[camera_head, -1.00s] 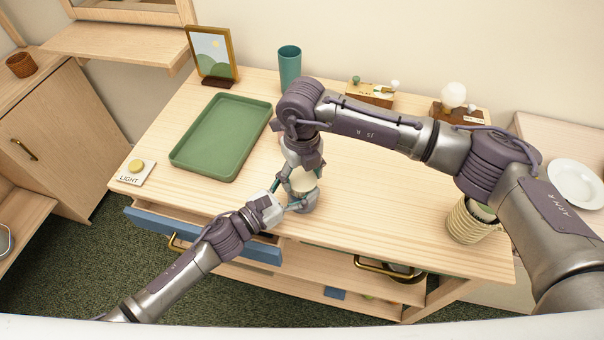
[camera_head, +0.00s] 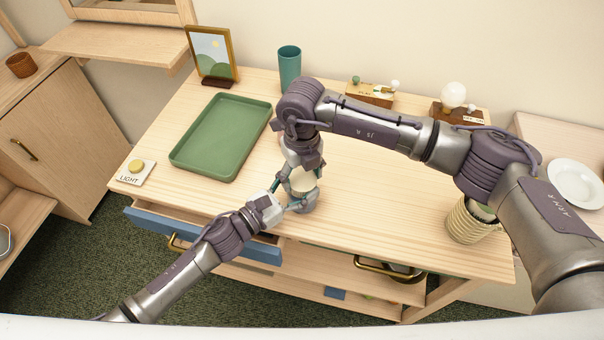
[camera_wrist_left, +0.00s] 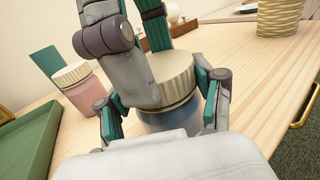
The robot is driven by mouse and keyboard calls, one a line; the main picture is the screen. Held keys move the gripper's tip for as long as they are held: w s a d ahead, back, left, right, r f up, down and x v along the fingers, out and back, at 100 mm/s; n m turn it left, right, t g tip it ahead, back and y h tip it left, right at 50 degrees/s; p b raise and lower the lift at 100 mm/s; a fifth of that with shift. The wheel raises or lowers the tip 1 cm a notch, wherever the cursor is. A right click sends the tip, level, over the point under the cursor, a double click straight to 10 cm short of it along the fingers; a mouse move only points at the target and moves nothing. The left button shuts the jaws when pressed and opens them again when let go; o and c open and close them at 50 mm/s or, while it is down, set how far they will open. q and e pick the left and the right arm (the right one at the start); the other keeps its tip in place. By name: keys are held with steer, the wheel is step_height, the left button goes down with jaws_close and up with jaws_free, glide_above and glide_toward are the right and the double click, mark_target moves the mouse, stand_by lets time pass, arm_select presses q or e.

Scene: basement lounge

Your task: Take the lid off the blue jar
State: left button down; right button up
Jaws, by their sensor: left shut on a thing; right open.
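The blue jar (camera_wrist_left: 170,121) stands upright on the desk near its front edge, with its ribbed cream lid (camera_wrist_left: 165,80) on top. In the head view the lid (camera_head: 303,180) shows between the grippers, and the jar is mostly covered. My left gripper (camera_head: 290,202) comes in from the front left and is shut on the jar's body, below the lid. My right gripper (camera_head: 301,184) points down from above, open, with its fingers around the lid's level. I cannot tell whether they touch the lid.
A pink jar with a cream lid (camera_wrist_left: 77,88) stands nearby in the wrist view. A green tray (camera_head: 182,158) lies left of the grippers. A teal cup (camera_head: 289,68) stands behind, and a ribbed pot (camera_head: 466,224) stands right. A blue-fronted drawer (camera_head: 200,238) is below the desk's front edge.

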steer(key=o, duration=1.3)
steer(key=shift+r, duration=2.3)
arm_select(q)
steer(key=shift+c, duration=0.3)
jaws_free()
